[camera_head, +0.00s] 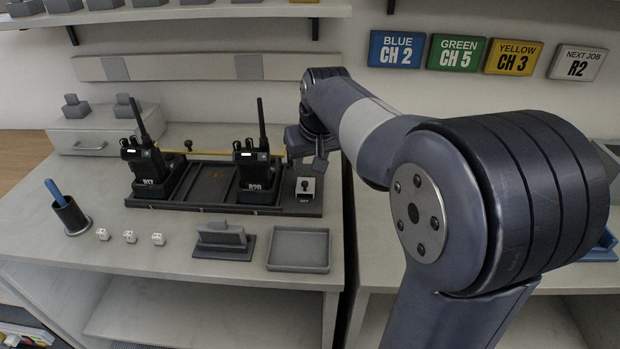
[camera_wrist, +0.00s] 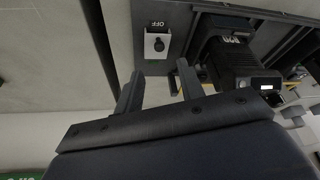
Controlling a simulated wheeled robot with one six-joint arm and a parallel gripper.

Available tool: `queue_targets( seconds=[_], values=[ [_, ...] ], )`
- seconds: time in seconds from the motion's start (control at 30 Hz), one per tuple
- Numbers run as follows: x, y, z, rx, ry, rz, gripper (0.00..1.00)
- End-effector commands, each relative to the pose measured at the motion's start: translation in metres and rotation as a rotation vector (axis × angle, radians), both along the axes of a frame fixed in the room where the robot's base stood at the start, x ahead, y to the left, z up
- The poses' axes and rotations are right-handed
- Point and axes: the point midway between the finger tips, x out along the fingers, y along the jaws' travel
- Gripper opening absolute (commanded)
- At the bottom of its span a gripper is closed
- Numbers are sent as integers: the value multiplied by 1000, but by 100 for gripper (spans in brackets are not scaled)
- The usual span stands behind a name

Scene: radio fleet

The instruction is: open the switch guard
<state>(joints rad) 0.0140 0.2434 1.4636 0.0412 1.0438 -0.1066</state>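The switch (camera_head: 306,187) is a small pale plate with a dark knob at the right end of the dark charger base (camera_head: 145,202). In the wrist view the switch (camera_wrist: 157,44) shows its round black knob beside a label reading OFF. I cannot make out a separate guard flap from the plate and knob. My gripper (camera_wrist: 159,70) is open and empty. Its two fingers are apart, with the switch ahead of the gap between them, not touching as far as I can see. In the head view my gripper (camera_head: 317,163) hangs just above and behind the switch, partly hidden.
Radio R20 (camera_head: 257,168) stands in the charger close left of the switch, its antenna upright; it also shows in the wrist view (camera_wrist: 238,62). Radio R17 (camera_head: 145,168) stands farther left. A grey tray (camera_head: 299,262) and a small stand (camera_head: 222,240) lie in front.

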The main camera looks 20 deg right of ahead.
Motion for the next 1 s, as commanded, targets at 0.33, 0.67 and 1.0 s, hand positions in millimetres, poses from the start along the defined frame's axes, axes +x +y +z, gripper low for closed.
queue_targets(
  seconds=[0.33,0.67,1.0],
  values=[
    [24,2,-61,0,4,0,37],
    [30,2,-75,0,0,0,37],
    [30,2,-74,0,0,0,22]
  ],
)
